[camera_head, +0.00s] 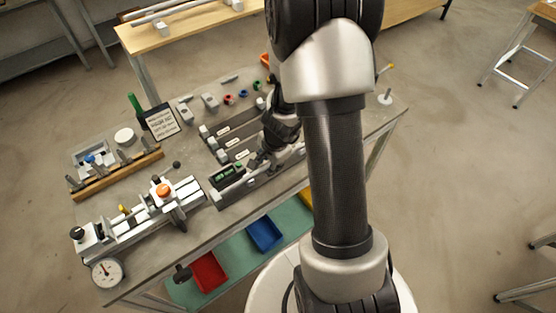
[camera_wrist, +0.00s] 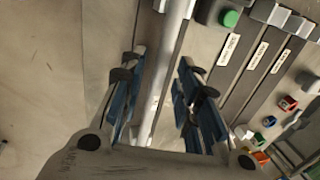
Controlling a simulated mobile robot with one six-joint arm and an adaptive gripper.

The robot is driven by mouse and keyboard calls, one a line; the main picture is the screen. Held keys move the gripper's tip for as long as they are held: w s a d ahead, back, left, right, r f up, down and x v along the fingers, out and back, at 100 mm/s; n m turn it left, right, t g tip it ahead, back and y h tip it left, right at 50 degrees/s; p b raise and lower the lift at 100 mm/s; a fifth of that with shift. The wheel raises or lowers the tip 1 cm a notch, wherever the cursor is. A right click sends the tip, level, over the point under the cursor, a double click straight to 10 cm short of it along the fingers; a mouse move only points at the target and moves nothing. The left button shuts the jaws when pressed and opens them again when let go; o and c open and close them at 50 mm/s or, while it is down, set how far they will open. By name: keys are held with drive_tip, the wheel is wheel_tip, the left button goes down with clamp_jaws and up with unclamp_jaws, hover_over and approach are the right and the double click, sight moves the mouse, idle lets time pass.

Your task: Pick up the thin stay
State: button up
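My gripper (camera_wrist: 160,95) points down over the front part of the bench. Its two blue-padded fingers are apart, with visible gaps to a long pale bar (camera_wrist: 174,40) that runs between them in the wrist view. I cannot tell for sure whether this bar is the thin stay. In the head view my gripper (camera_head: 275,145) is small and partly covered by my arm, above a long grey rail (camera_head: 250,186). Several dark strips with white labels (camera_wrist: 256,55) lie to the right in the wrist view; the labels are too small to read.
A clamp fixture with an orange knob (camera_head: 163,190) and a dial gauge (camera_head: 107,272) stand at the bench's left front. A wooden rack (camera_head: 118,175) and a sign (camera_head: 162,122) are behind. Red (camera_head: 208,272) and blue (camera_head: 264,235) bins sit below. Small coloured rings (camera_wrist: 288,103) lie beyond the strips.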

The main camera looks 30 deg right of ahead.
clamp_jaws()
drive_tip(key=shift+r, duration=0.15)
idle(0.4)
